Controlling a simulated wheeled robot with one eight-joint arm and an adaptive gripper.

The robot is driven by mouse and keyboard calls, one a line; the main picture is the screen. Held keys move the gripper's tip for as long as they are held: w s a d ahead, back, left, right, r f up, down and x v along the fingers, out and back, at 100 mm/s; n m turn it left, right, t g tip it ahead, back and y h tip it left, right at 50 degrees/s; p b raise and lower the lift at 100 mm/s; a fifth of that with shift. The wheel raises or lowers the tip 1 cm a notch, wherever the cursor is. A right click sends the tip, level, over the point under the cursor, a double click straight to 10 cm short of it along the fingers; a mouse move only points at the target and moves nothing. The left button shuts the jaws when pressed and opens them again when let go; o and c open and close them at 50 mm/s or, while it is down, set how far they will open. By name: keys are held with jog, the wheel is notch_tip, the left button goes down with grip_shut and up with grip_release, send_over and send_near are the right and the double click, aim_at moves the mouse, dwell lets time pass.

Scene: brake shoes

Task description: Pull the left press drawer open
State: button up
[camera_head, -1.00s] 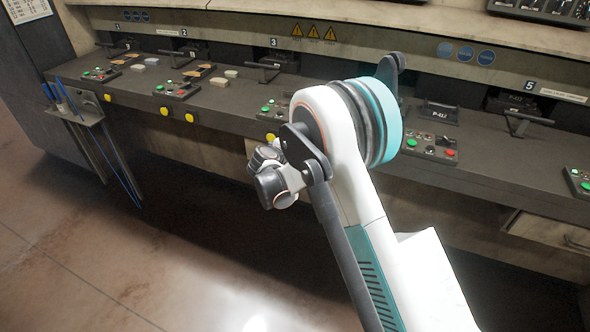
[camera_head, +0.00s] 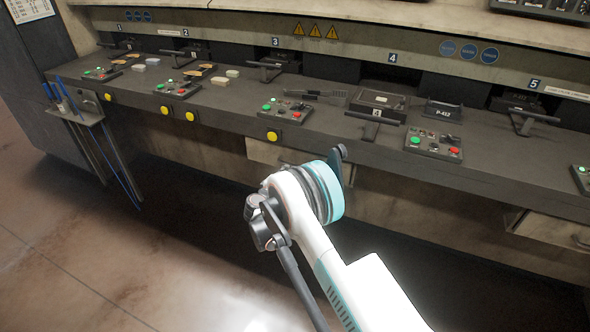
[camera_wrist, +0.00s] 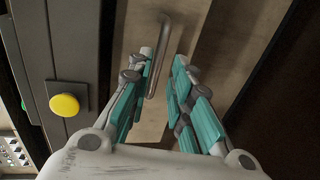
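The left press drawer (camera_head: 268,154) is a pale front under the bench, partly hidden by my arm in the head view. It looks flush with the bench there. In the wrist view its pale front (camera_wrist: 205,30) fills the upper middle. Its metal bar handle (camera_wrist: 163,50) runs up between my fingertips, closer to the left finger. My gripper (camera_wrist: 164,60) is open, with teal-padded fingers apart on either side of the bar. Whether the left finger touches the bar cannot be told. My fingers cannot be made out in the head view.
A yellow button (camera_wrist: 65,104) on the dark bench edge is left of my gripper. Control panels with coloured buttons, such as one (camera_head: 286,110) above the drawer, line the bench (camera_head: 340,135). Another drawer (camera_head: 552,232) is at the right. The floor in front is open.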

jog(key=b+x, duration=0.2)
jog(key=x, duration=0.5)
jog(key=shift+w, duration=0.25)
jog(key=shift+d, duration=0.1)
grip_shut()
